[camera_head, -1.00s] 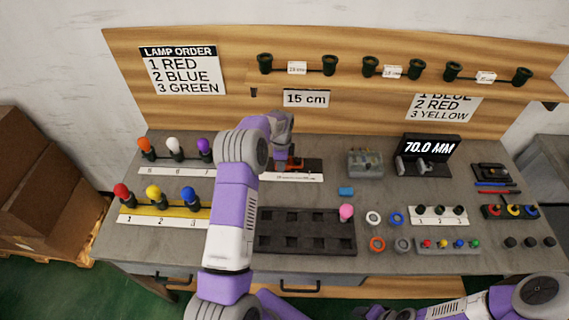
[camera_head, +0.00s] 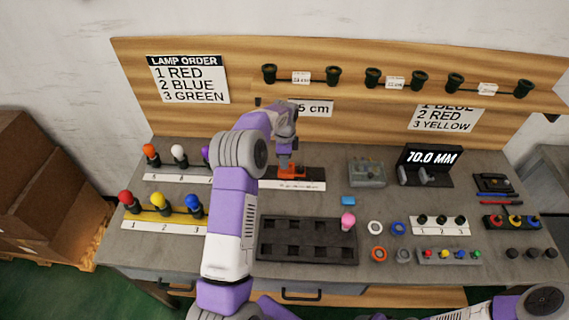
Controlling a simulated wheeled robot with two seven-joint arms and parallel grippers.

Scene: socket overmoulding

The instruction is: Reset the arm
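My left arm reaches up across the workbench (camera_head: 135,262) from the bottom middle, and its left gripper (camera_head: 289,164) points down at the back of the bench. The gripper is just above an orange-red piece (camera_head: 291,173) by a dark block with a white label strip. The fingers are small here and partly merge with that piece, so I cannot tell whether they are open or shut. My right arm shows only as links at the bottom right edge; its gripper is out of view.
A black tray with pockets (camera_head: 307,262) holds a pink bulb (camera_head: 348,222) at its corner. Colored lamps stand on the yellow strip (camera_head: 158,218) at left. A gauge reading 70.0 MM (camera_head: 426,157) stands at the back right. Rings (camera_head: 376,228) and small parts cover the right side.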

